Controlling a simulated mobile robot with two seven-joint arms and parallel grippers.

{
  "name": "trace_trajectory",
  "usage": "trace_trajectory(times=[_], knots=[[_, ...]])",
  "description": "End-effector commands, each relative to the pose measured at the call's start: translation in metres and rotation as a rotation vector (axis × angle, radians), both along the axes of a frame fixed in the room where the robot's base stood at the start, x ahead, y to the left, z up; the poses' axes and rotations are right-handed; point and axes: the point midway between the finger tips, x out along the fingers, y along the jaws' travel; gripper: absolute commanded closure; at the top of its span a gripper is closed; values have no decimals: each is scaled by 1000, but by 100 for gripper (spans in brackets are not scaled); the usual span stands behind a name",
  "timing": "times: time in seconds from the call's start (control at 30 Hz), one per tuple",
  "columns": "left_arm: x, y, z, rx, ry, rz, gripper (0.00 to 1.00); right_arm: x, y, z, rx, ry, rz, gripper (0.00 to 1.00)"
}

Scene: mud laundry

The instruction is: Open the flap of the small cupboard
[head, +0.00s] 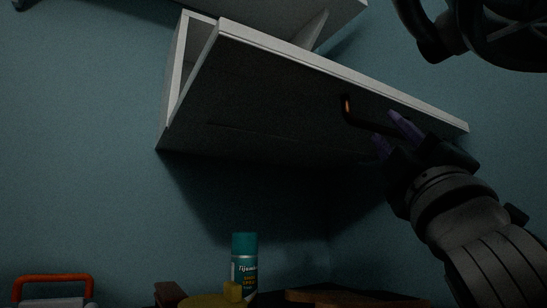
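The small cupboard (176,75) hangs on the teal wall in the upper middle of the head view. Its flap (260,100) is a wide, shaded panel with a pale edge. It stands tilted, and a wedge-shaped gap shows between it and the cupboard's left side, so it is at least partly open. A dark bent handle (350,117) sits on the flap's right half. My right gripper (391,134) has its purple fingertips at the handle's right end. The fingers look a little apart, but the handle's end is partly hidden and I cannot tell whether they grip it. My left gripper is not in view.
Below stand a teal-capped spray can (244,262), a yellow object (222,298) and an orange-red handle (52,279) at lower left. A dark rounded object (490,32) fills the top right corner. The wall area left of the cupboard is clear.

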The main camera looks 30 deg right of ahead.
Motion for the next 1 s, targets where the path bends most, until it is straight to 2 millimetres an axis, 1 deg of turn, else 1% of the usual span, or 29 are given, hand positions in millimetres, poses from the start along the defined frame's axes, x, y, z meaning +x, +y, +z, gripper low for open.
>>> trace_trajectory(times=[0.03,0.2,0.27,0.4,1.0], knots=[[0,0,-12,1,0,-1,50,-7,4,-15,2,1,0,73],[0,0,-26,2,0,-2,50,-24,13,-33,3,3,0,73],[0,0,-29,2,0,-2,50,-28,15,-37,3,3,-1,73],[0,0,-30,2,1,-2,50,-32,17,-39,3,3,-1,73],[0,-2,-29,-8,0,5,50,-31,17,-38,3,4,-1,73]])
